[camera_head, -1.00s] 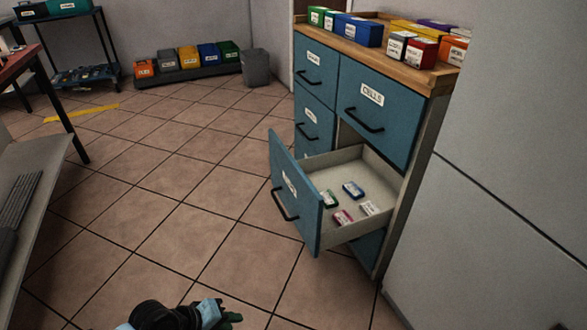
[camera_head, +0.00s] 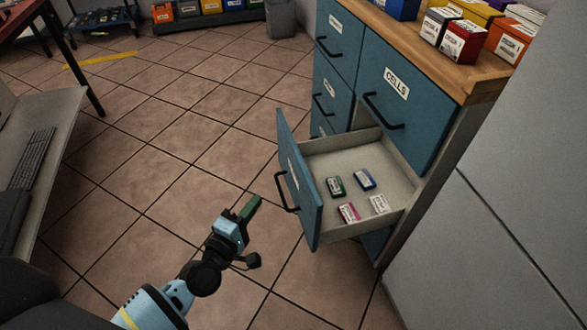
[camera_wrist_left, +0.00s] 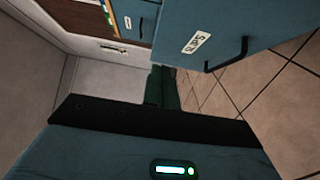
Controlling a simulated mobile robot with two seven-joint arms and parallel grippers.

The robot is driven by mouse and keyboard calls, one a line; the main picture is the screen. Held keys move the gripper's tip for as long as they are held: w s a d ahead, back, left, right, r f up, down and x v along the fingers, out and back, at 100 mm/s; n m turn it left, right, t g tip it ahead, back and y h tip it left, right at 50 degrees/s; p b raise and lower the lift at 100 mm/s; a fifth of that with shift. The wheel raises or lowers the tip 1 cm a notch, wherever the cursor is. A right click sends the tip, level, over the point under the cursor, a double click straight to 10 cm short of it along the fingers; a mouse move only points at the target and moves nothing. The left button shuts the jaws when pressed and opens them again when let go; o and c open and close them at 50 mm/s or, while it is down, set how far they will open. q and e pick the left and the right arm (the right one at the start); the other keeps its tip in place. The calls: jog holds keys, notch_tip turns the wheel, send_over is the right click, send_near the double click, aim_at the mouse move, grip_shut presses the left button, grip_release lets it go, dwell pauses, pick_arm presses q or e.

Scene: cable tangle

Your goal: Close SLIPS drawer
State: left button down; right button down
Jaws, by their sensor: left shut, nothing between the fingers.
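The SLIPS drawer (camera_head: 300,190) stands pulled out of the blue cabinet, with its front panel apart from the cabinet face. Its label reads SLIPS in the left wrist view (camera_wrist_left: 222,42), where its black handle (camera_wrist_left: 228,55) also shows. Inside it lie several small cards or boxes, green, blue, pink and white. My left gripper (camera_head: 250,207) is shut and empty, in front of the drawer and a little left of its handle, apart from it. In the left wrist view the green fingers (camera_wrist_left: 163,88) are together. My right gripper is not in view.
The CELLS drawer (camera_head: 410,105) above is shut. Labelled boxes (camera_head: 462,40) stand on the wooden cabinet top. A grey wall panel (camera_head: 490,240) is close on the right. A desk with a keyboard (camera_head: 32,158) is at the left. The tiled floor between is clear.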

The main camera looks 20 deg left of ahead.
pick_arm(q)
jog(key=b, duration=0.2)
send_near(297, 163)
jog(key=w+a, duration=0.2)
jog(key=w, duration=0.2)
jog(key=d, duration=0.1)
jog(key=w+d, duration=0.1)
jog(key=d, duration=0.1)
jog(key=shift+w+d+r, duration=0.1)
jog(key=shift+w+r, duration=0.05)
